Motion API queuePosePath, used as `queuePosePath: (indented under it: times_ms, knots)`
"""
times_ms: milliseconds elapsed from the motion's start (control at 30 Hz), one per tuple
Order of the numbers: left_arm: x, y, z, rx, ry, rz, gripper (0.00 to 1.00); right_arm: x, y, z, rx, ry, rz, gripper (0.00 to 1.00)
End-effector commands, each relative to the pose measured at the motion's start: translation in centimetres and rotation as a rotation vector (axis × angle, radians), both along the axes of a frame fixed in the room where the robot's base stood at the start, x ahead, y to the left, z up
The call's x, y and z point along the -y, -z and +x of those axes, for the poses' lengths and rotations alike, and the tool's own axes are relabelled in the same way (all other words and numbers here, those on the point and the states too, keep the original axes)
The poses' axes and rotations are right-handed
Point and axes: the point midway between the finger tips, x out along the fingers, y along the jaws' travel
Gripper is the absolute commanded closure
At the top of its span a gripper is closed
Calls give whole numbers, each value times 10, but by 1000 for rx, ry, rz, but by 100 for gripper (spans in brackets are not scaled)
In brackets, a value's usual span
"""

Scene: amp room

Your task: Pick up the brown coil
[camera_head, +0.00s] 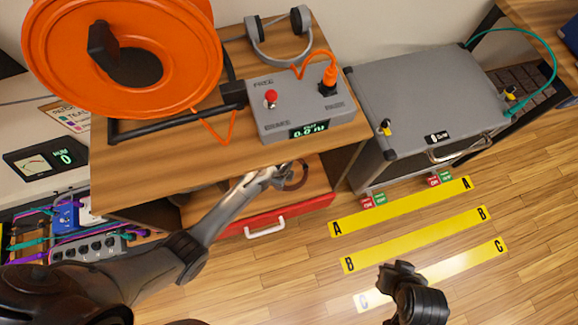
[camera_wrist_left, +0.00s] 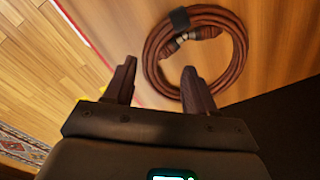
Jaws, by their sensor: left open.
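The brown coil (camera_wrist_left: 232,65) is a looped cable tied with a dark band, lying flat on the wooden bottom of an open drawer. In the head view part of the coil (camera_head: 297,176) shows just right of my left gripper (camera_head: 268,176). My left gripper (camera_wrist_left: 158,85) is open and empty in the left wrist view, its fingers pointing toward the coil. The right finger appears near the coil's lower edge; I cannot tell if it touches. My right gripper (camera_head: 392,275) is over the floor at lower right, its jaws unclear.
The open drawer has a red front with a white handle (camera_head: 265,228). The wooden tabletop (camera_head: 190,150) overhangs it, carrying an orange reel (camera_head: 190,60), a grey control box (camera_head: 300,108) and headphones (camera_head: 280,40). A grey case (camera_head: 430,95) stands right. Yellow strips (camera_head: 400,208) mark the floor.

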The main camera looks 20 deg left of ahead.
Motion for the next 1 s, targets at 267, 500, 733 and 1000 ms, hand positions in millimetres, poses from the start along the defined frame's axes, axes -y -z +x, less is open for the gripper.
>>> queuePosePath:
  times_ms: [267,500,733,1000]
  knots:
    - [2,35,-7,-2,0,-1,44,1,28,2,5,-4,-5,100]
    - [1,50,-5,0,0,0,44,1,38,1,3,-3,-5,100]
    - [1,49,-6,-1,0,0,50,1,37,1,3,-1,-2,100]
    - [1,49,-6,-1,0,0,92,-1,36,2,4,1,2,100]
